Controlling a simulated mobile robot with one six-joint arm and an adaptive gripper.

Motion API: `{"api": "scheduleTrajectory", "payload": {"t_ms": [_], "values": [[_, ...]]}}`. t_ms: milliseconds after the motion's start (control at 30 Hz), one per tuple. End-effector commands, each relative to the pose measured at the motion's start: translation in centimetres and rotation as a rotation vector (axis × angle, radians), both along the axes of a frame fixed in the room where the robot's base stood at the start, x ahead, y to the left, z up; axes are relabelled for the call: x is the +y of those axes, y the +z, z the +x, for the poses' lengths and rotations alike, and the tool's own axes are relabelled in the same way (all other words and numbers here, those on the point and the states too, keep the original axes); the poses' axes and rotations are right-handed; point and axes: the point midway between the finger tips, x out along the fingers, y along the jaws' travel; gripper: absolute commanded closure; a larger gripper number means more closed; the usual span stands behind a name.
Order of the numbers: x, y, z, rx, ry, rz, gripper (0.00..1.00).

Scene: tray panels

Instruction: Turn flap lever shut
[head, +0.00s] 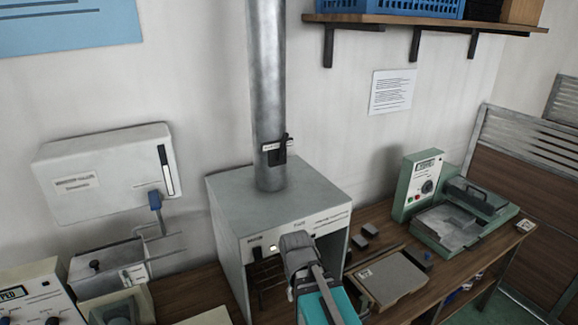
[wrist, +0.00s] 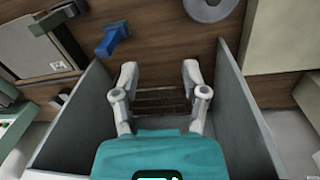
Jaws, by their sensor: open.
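A small black lever (head: 280,152) with a pale label plate sits on the upright metal duct (head: 268,80) in the head view. The duct rises from the top of a grey cabinet (head: 270,195). The lever is not seen in the wrist view. My gripper (wrist: 159,78) is open in the wrist view, its two fingers apart with nothing between them. A dark wire rack (wrist: 160,100) shows behind the fingers, with cabinet walls on both sides. In the head view my arm covers part of the cabinet front, well below the lever, and the fingertips are hidden.
A grey board (head: 388,279) and a green device (head: 468,222) stand right on the wooden bench. A shelf (head: 430,22) hangs above. The wall around the duct is clear.

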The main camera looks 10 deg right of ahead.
Motion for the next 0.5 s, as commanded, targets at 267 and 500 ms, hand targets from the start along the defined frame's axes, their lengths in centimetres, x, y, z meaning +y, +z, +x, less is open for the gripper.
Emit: {"api": "scheduleTrajectory", "payload": {"t_ms": [267,500], "values": [[0.27,-2.16,-1.11,-0.007,-0.085,0.065,0.43],[0.31,-2.06,-1.1,-0.008,-0.09,0.068,0.43]]}}
